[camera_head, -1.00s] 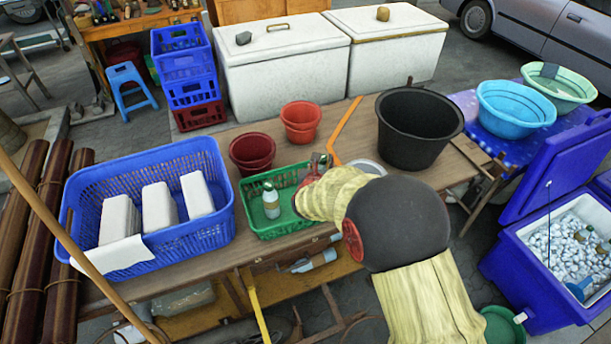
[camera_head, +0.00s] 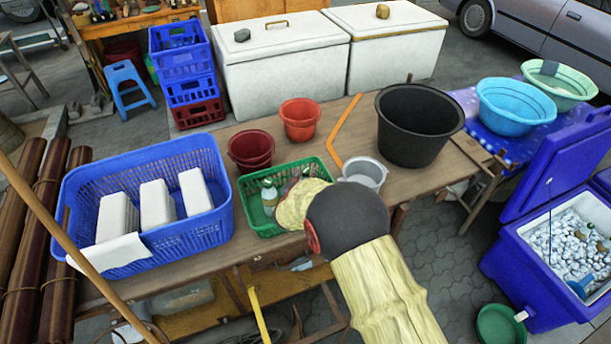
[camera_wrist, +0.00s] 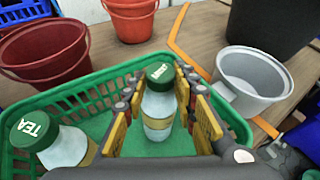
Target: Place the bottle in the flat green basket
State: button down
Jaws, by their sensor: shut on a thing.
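The flat green basket (camera_head: 316,168) stands on the wooden table, right of the big blue basket. My gripper (camera_wrist: 160,118) is inside the basket area in the wrist view, shut on a bottle (camera_wrist: 158,105) with a green cap and a pale body with a yellowish band. The held bottle looks upright; whether its base touches the basket floor I cannot tell. A second bottle (camera_wrist: 62,145) with a green cap marked TEA is in the basket to the left; it also shows in the head view (camera_head: 269,194). My arm hides the basket's right part in the head view.
Two red buckets (camera_head: 251,150) (camera_head: 300,119) stand behind the basket. A grey pot (camera_head: 364,172) and a large black tub (camera_head: 418,125) stand to its right. The big blue basket (camera_head: 219,190) with white blocks is close on the left.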

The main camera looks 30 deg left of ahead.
jog(key=c, duration=1.9)
grip_release()
jog(key=shift+f, duration=0.1)
jog(key=o, duration=0.4)
jog(key=shift+o, duration=0.4)
jog(key=shift+s+r, duration=0.25)
jog(key=shift+s, duration=0.05)
jog(key=p+v, duration=0.1)
jog(key=v, duration=1)
jog(key=shift+d, duration=0.15)
jog(key=shift+s+r, duration=0.15)
